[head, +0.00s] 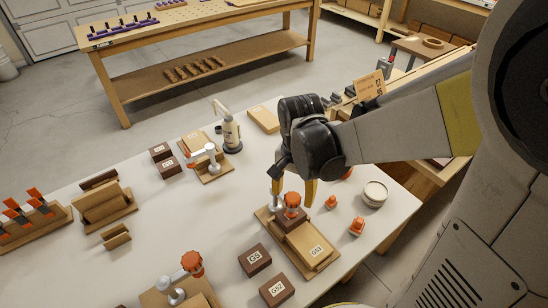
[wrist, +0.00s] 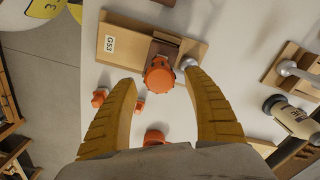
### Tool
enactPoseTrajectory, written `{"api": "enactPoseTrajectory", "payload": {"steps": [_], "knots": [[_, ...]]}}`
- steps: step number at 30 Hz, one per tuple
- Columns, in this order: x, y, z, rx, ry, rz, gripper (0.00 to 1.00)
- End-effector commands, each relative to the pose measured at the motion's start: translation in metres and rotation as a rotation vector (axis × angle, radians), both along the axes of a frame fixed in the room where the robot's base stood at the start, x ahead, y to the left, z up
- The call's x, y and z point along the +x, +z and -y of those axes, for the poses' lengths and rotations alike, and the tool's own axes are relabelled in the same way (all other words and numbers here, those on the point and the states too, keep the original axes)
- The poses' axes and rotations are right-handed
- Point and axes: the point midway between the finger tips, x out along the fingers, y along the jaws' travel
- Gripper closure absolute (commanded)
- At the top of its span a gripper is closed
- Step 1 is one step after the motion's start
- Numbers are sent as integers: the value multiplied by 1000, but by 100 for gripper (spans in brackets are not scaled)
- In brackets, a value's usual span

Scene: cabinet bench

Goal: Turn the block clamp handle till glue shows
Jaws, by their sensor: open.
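The block clamp labelled G53 (head: 317,250) lies on the white bench, with light boards and a dark brown block on its base; it also shows at the top of the wrist view (wrist: 113,45). Its orange ribbed handle (head: 292,199) stands on the dark block, and in the wrist view the handle (wrist: 160,77) lies just ahead of and between the fingertips. My gripper (head: 293,198) points down over it, its yellow fingers open on either side of the handle. In the wrist view both fingers (wrist: 160,80) look apart from it. The joint between the boards is too small to judge for glue.
Small orange pieces (head: 357,226) and a round pale container (head: 374,194) stand right of the clamp. Dark blocks (head: 255,260) lie in front. Another orange-handled clamp (head: 192,264) is at front left. A glue bottle (head: 231,132) stands behind.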

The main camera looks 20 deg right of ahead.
Motion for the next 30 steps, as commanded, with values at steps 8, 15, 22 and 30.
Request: {"api": "enactPoseTrajectory", "payload": {"steps": [8, 15, 22, 30], "knots": [[0, -15, 0, 0, 0, 0, 40], [0, -15, 0, 0, 0, 0, 57], [0, -15, 0, 0, 0, 0, 94], [0, -15, 0, 0, -26, 0, 93]]}}
